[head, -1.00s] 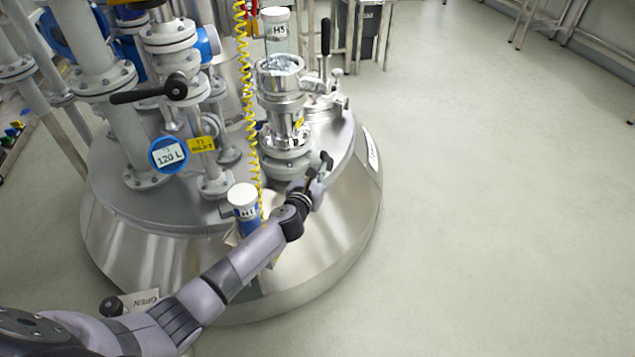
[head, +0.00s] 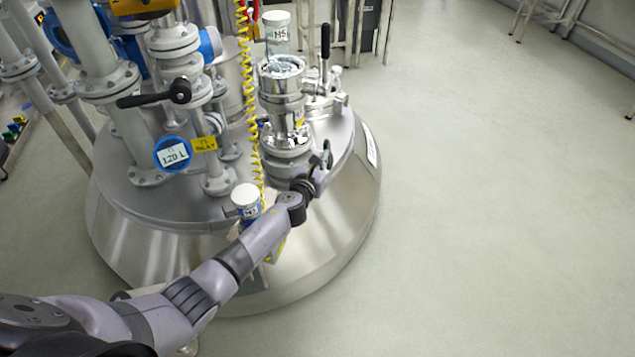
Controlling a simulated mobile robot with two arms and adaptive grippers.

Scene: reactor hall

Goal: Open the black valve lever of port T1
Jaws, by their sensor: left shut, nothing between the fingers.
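The black valve lever (head: 148,100) sits on the grey flanged pipe of port T1. It points left from its round hub, roughly level in the picture. The yellow T1 INLET tag (head: 204,145) hangs below it, beside a blue round 120 L sign (head: 173,154). My left gripper (head: 326,155) is shut and empty. In the picture it is just right of the steel fitting under the glass sight piece, well to the right of the lever and apart from it. I cannot tell whether it touches the fitting. My right gripper is not in view.
A coiled yellow hose (head: 250,90) hangs there too. A white-capped H5 container (head: 246,198) stands by my forearm. Floor at right is clear.

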